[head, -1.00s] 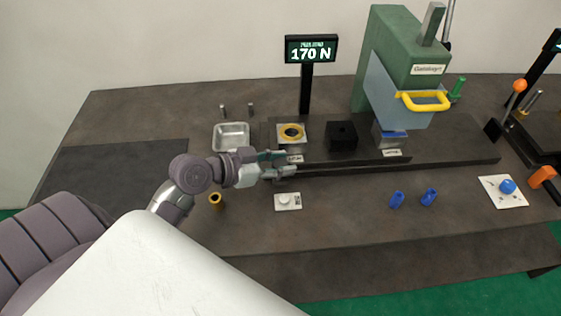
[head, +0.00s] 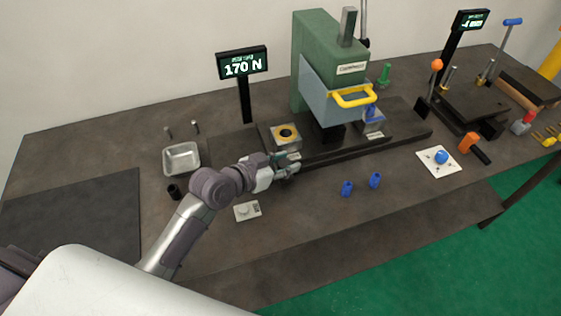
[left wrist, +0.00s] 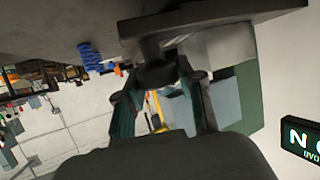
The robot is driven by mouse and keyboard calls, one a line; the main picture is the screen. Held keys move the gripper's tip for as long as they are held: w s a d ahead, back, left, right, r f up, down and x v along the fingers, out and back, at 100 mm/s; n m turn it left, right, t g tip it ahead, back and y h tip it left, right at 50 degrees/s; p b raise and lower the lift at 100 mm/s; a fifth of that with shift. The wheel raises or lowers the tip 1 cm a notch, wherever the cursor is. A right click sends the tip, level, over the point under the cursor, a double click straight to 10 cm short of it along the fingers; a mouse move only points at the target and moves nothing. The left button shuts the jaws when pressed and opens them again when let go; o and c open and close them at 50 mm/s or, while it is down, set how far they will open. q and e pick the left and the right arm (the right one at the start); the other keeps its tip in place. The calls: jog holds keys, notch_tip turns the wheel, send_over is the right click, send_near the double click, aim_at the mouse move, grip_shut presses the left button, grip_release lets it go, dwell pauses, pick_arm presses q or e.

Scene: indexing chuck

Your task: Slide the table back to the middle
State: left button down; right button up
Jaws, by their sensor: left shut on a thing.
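The sliding table (head: 262,135) lies on a dark rail (head: 408,131) under the green press (head: 332,45). On it are a yellow-ringed station (head: 285,133) left of the press, a black block (head: 328,137) beneath the press head, and a blue-topped station (head: 372,121) to the right. My left gripper (head: 291,165) is at the table's front edge, below the yellow-ringed station. In the left wrist view its fingers (left wrist: 158,72) are closed around a dark round knob (left wrist: 156,74). In the head view the fingers mostly hide the knob. My right gripper does not show.
A display (head: 242,64) reading 170 N stands behind. A metal tray (head: 181,159) and black cylinder (head: 174,192) lie left. A white button plate (head: 247,210) and blue cylinders (head: 347,188) lie in front. A white card (head: 439,161) with a blue button is right.

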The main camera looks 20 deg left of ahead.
pick_arm(q)
jog(key=c, duration=0.7)
grip_release()
jog(key=shift+s+a+r, duration=0.1)
jog(key=shift+s+a, duration=0.05)
jog(key=shift+s, duration=0.05)
jog(key=v, duration=1.1)
jog(key=shift+s, duration=0.2)
jog(key=shift+a, duration=0.1)
